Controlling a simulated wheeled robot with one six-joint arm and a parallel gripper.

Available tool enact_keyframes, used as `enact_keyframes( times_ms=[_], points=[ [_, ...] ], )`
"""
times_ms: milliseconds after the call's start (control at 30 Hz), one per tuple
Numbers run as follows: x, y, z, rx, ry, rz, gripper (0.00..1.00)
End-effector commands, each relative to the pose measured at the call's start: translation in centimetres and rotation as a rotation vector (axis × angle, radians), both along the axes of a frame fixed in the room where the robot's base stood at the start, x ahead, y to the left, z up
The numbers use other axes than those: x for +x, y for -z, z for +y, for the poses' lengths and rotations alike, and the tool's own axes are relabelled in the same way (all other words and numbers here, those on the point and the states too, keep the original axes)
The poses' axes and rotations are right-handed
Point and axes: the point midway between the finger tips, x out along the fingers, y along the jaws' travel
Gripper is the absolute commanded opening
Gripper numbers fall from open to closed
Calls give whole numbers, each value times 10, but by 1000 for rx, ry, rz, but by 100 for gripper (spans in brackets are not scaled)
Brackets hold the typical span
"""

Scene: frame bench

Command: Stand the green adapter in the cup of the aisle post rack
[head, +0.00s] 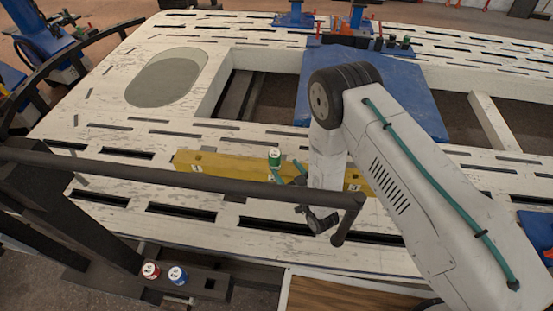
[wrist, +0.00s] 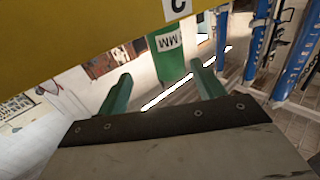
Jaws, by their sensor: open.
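The green adapter (head: 274,159) stands upright at the yellow bar (head: 225,166), its pale top showing in the head view. In the wrist view the adapter (wrist: 170,62) shows a white label and lies ahead of and between my gripper's two green fingers. My gripper (head: 289,174) is open beside the adapter; I see no finger closed on it. The aisle post rack (head: 226,288) appears to be the dark rack at the lower left. Its shelf carries a red piece (head: 150,271) and a blue piece (head: 177,275).
A dark rail (head: 150,172) crosses in front of the yellow bar and my gripper. The white slotted bench (head: 110,110) has large openings and a blue plate (head: 415,100). Blue stands (head: 295,15) are at the back. A wooden surface (head: 340,296) lies at the front.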

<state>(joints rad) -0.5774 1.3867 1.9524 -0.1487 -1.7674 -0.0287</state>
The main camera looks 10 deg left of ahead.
Motion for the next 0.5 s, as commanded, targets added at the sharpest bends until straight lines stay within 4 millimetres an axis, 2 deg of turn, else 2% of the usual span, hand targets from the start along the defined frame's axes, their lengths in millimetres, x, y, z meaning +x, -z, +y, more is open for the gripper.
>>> enact_keyframes(
  times_ms=[300, 500],
  points=[
    [25, 0, 41, 1, -13, -3, 68],
    [41, 1, 53, -1, -10, 0, 68]
  ],
)
